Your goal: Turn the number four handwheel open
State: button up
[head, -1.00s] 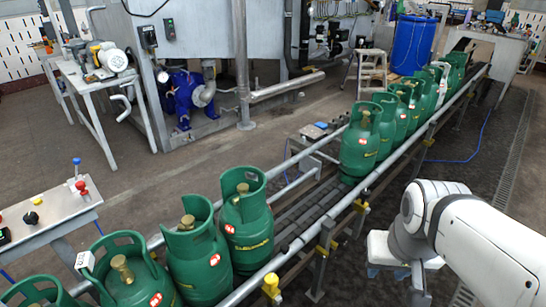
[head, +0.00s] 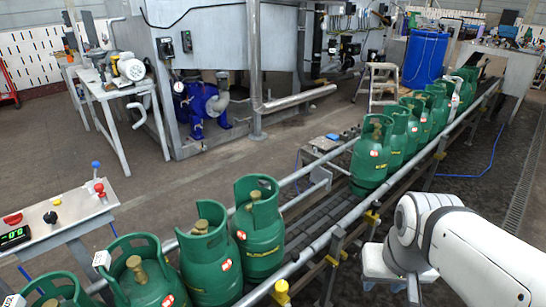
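Green gas cylinders stand in a row on the conveyor (head: 315,213), each with a collar around its top. Brass valve tops show inside the near collars: on the cylinder (head: 262,245) nearest the gap, on the one before it (head: 208,265), and on a closer one (head: 145,290) at bottom left. I cannot tell which handwheel is number four, nor whether any is open. My gripper (head: 412,290) hangs at the end of my white arm at lower right, right of the conveyor rail and well apart from the near cylinders. Its fingers are too unclear to judge.
More cylinders (head: 372,160) stand farther along the conveyor beyond a gap. A control panel (head: 75,222) with knobs and a display stands at left. A blue drum (head: 425,58) and step stool (head: 380,85) are behind. Metal rails with yellow clamps (head: 281,292) edge the conveyor.

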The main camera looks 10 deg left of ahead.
aim_at(255, 196)
jog(key=i, duration=1.2)
jog(key=z, duration=0.05)
